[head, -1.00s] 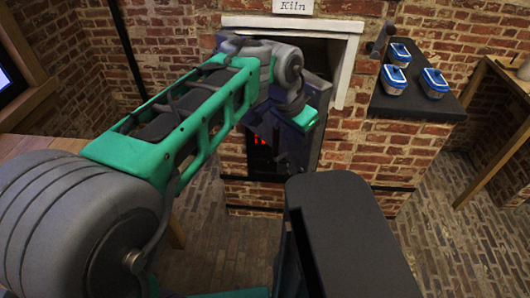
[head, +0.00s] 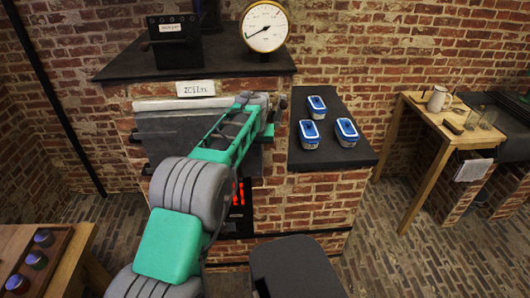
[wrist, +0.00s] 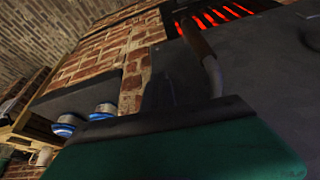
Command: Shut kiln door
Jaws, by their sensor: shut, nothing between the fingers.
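The kiln door (head: 165,128) is a dark grey panel under the white lintel (head: 180,104) of the brick kiln in the head view. My arm covers its right part. It looks across the opening, but I cannot tell whether it sits flush. In the wrist view the dark door surface (wrist: 255,65) is close, with a bar handle (wrist: 207,62) standing out from it. My gripper (head: 268,132) is at the kiln's right front, mostly hidden behind my arm. Its green and black body fills the bottom of the wrist view. It is shut and empty; its fingertips are not clear.
A dark shelf (head: 352,158) with blue-lidded tubs (head: 317,107) juts out right of the kiln. A gauge (head: 264,26) and a black box (head: 174,43) stand on top. Red slots (head: 238,192) glow below the door. A wooden table (head: 455,125) stands right.

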